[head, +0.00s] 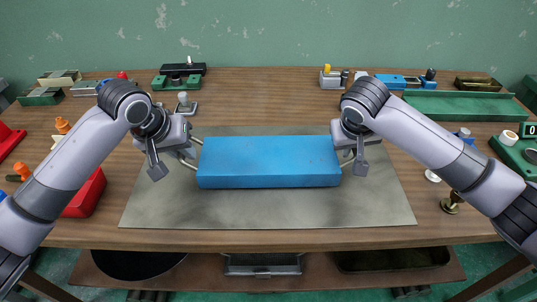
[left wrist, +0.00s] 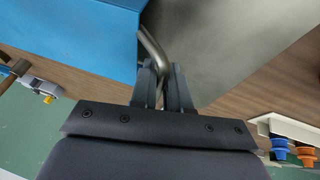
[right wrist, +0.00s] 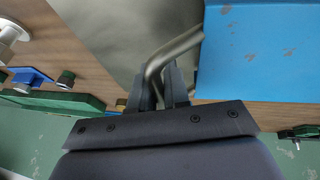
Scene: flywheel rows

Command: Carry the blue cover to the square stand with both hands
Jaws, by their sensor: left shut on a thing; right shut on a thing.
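The blue cover (head: 268,162) is a long box shape, level over the grey mat (head: 290,214), with a bent metal handle at each end. My left gripper (head: 186,152) is shut on the left handle, whose rod runs between the fingers in the left wrist view (left wrist: 153,48). My right gripper (head: 350,153) is shut on the right handle, and that rod shows in the right wrist view (right wrist: 172,50). I cannot tell whether the cover touches the mat. I cannot pick out the square stand with certainty.
Red bins (head: 86,194) lie at the left. A long green tray (head: 466,107) lies at the back right, and a brass piece (head: 452,203) stands at the right. Several small fixtures line the back edge. The mat in front of the cover is clear.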

